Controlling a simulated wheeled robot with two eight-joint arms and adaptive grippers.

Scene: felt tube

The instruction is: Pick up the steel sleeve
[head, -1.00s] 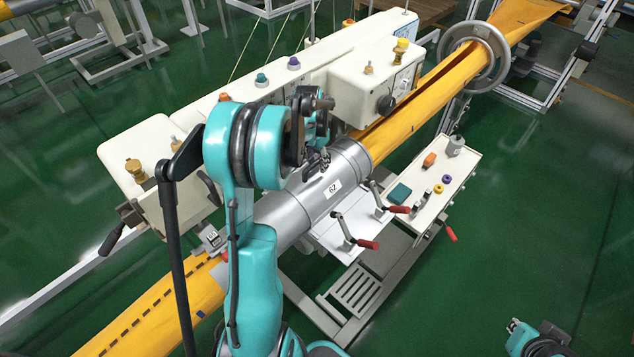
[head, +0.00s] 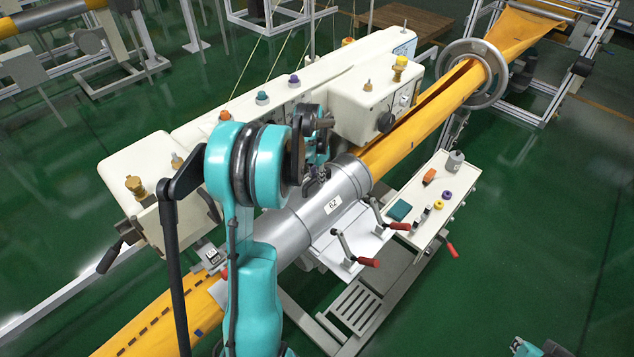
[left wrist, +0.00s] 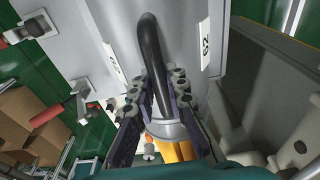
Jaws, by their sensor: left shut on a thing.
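The steel sleeve (head: 343,186) is a grey cylinder with a white "62" label, lying around the yellow felt tube (head: 415,120) in the head view. Its grey surface and labels also show in the left wrist view (left wrist: 185,45). A black curved handle (left wrist: 152,50) stands out from it. My left gripper (left wrist: 161,88) is shut on this handle, with a jaw on each side. In the head view my left gripper (head: 313,180) is at the sleeve's upper side, partly hidden by my arm. Part of my right arm shows at the bottom right; its jaws cannot be made out.
A cream machine housing (head: 290,105) with knobs runs behind the sleeve. A small cart (head: 435,195) holds loose items. A steel ring (head: 480,75) surrounds the tube farther back. Green floor is open at right.

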